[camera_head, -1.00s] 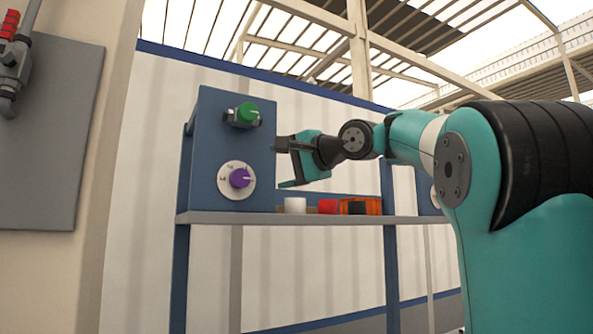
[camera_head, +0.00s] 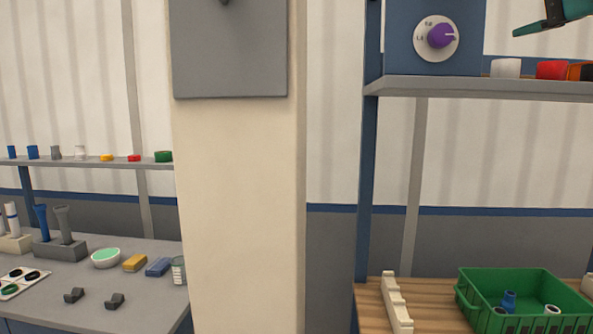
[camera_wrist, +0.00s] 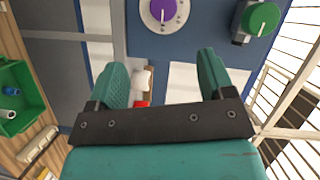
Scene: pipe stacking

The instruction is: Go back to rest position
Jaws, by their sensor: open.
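My gripper (camera_wrist: 160,80) is open in the wrist view, its two teal fingers wide apart with nothing held between them. It faces the blue panel with the purple dial (camera_wrist: 165,12) and the green knob (camera_wrist: 262,18), and stays apart from both. In the head view only part of my gripper (camera_head: 548,24) shows at the top right edge, to the right of the purple dial (camera_head: 440,36). The rest of the arm is out of that view.
A grey shelf (camera_head: 480,88) holds white and red pieces. Below it, a green crate (camera_head: 520,285) with pipe pieces stands on a wooden table beside a cream rack (camera_head: 396,303). A cream pillar (camera_head: 240,200) separates this from a cluttered grey table (camera_head: 130,285) at left.

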